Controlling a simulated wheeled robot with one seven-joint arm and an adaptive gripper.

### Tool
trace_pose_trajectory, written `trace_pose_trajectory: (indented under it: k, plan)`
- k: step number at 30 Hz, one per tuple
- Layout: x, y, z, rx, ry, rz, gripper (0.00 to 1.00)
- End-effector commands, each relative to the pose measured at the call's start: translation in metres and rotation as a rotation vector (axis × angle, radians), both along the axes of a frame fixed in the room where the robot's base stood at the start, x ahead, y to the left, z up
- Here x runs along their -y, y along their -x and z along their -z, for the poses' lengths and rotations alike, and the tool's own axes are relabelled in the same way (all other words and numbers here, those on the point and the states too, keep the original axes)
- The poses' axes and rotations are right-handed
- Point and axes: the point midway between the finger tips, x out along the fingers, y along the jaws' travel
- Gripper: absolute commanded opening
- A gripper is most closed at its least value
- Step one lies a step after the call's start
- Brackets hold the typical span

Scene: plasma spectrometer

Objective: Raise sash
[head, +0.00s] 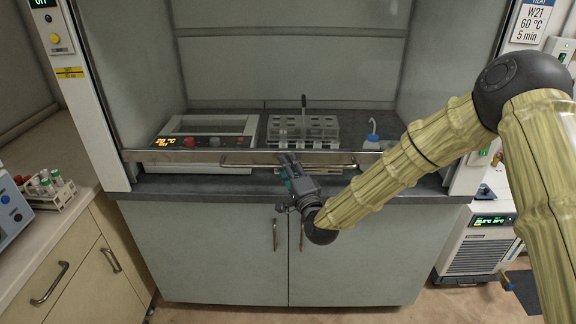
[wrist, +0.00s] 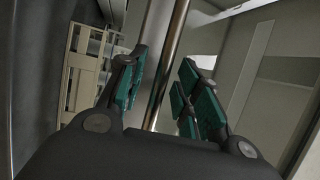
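The fume hood sash (head: 210,156) is a clear pane with a metal bottom rail, low in the hood opening, just above the front edge of the dark worktop in the head view. A thin horizontal handle bar (head: 335,165) runs along the front of the rail. My gripper (head: 287,160) is at the handle, left of its middle. In the wrist view the handle bar (wrist: 172,60) passes between the green-padded fingers of my gripper (wrist: 165,82). The fingers stand apart with gaps to the bar, so the gripper looks open around it. Firm contact does not show.
Inside the hood are a heating block (head: 205,141), a white rack (head: 318,130) and a wash bottle (head: 372,136). Cabinet doors (head: 205,250) are below. A tube rack (head: 47,190) stands on the left bench; a chiller (head: 480,240) is on the right.

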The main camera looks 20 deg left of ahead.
Motion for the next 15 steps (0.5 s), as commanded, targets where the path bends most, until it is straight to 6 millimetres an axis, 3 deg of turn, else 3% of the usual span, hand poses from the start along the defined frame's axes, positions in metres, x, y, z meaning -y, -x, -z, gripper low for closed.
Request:
trace_pose_trajectory:
  k: [8,13,15]
  plan:
    - [-0.0002,-0.0006,0.0002,0.0,0.0,0.0,0.32]
    - [-0.0002,-0.0005,0.0001,0.0,0.0,0.0,0.01]
    - [-0.0001,-0.0006,0.0001,0.0,0.0,0.0,0.0]
